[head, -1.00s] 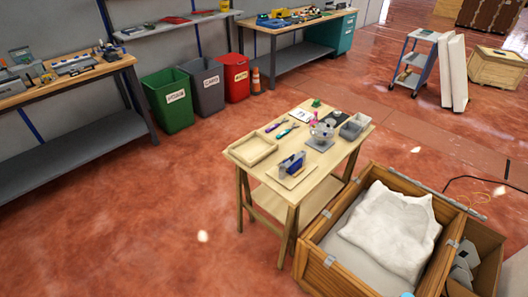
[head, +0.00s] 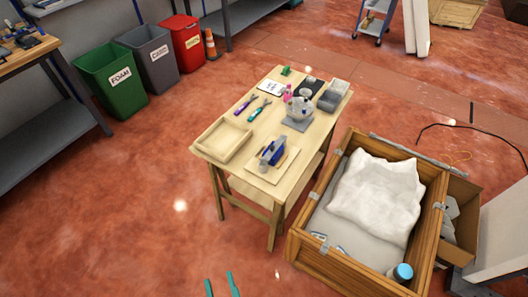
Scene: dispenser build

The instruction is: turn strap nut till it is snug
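My gripper (head: 222,286) shows at the bottom edge as two teal fingers, apart, with only floor between them. It is open and well in front of the table. On the wooden work table (head: 240,168), a rounded clear-grey dispenser-like body (head: 300,107) stands on a grey base plate. A blue and grey device (head: 272,152) stands on a light board nearer the front. A purple-handled tool (head: 244,104) and a teal-handled tool (head: 258,109) lie left of the dispenser-like body. The strap nut is too small to make out.
An empty wooden tray (head: 224,139) sits at the table's left corner. A wooden crate (head: 345,262) with a white sack (head: 377,195) stands close on the right. Bins, including a green one (head: 112,82), are at back left. Floor left of the table is clear.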

